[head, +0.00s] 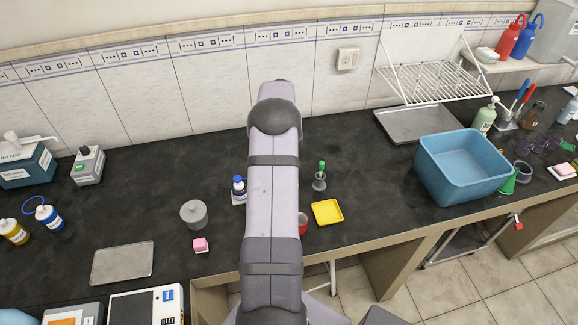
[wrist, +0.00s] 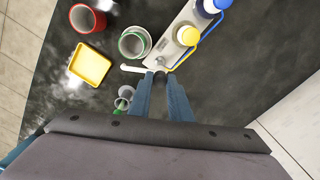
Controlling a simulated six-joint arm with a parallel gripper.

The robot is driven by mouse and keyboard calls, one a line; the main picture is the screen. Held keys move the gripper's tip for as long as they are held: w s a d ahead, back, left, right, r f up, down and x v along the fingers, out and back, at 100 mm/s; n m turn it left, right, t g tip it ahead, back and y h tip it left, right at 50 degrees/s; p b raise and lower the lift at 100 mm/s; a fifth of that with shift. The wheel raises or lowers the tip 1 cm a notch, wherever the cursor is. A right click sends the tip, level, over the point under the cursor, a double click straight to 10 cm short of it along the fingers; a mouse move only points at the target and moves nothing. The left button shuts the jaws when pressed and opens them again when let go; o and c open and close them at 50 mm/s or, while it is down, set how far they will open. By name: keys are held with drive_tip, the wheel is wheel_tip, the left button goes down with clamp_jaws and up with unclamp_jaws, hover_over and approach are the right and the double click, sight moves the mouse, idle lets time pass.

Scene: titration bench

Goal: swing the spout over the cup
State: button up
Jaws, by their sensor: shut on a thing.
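In the wrist view my gripper (wrist: 160,80) is shut on a small dark part at the inner end of a short white spout (wrist: 133,69). The spout points left, its tip beside a green-rimmed cup (wrist: 135,43) and not over it. A red cup (wrist: 87,18) stands farther left. In the head view, my arm hides the gripper, the spout and the green-rimmed cup. Part of the red cup (head: 303,223) shows beside my arm.
A pale base (wrist: 178,40) with blue- and yellow-topped bottles adjoins the spout. A yellow tray (head: 327,212) lies right of my arm, with a green-topped item in a grey holder (head: 320,181) behind it. A blue tub (head: 463,170) stands farther right.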

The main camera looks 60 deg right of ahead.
drive_tip(key=shift+c, duration=0.4)
drive_tip(key=m, duration=0.6)
drive_tip(key=shift+p, duration=0.4)
drive_tip(key=o, duration=1.4)
drive_tip(key=shift+r+p, duration=2.45)
drive_tip(key=shift+r, duration=1.1)
